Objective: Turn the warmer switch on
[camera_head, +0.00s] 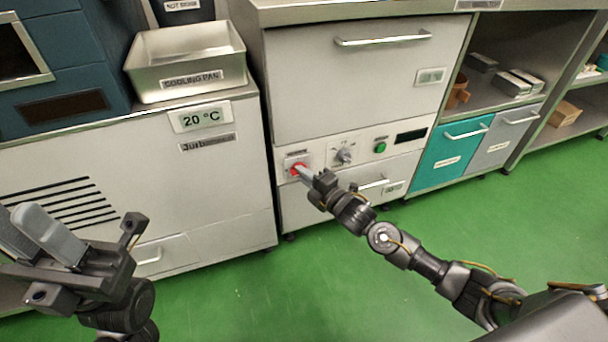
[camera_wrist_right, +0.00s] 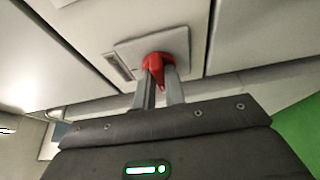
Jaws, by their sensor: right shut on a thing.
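The red warmer switch (camera_head: 296,169) sits on a pale plate at the left of the control panel on the grey cabinet. In the right wrist view the red switch (camera_wrist_right: 158,66) stands between the fingertips. My right gripper (camera_head: 303,173) is shut on it, and the fingers hide part of it in the head view. The switch's label is too small to read. My left gripper (camera_head: 45,235) is at the lower left, away from the panel. Its two fingers lie close together, and whether a gap is between them is not clear.
A grey dial (camera_head: 344,156), a green button (camera_head: 380,147) and a dark display (camera_head: 410,136) are right of the switch. A cooling pan (camera_head: 187,88) stands on the left unit. Teal drawer (camera_head: 450,150) is farther right. The green floor (camera_head: 330,270) is clear.

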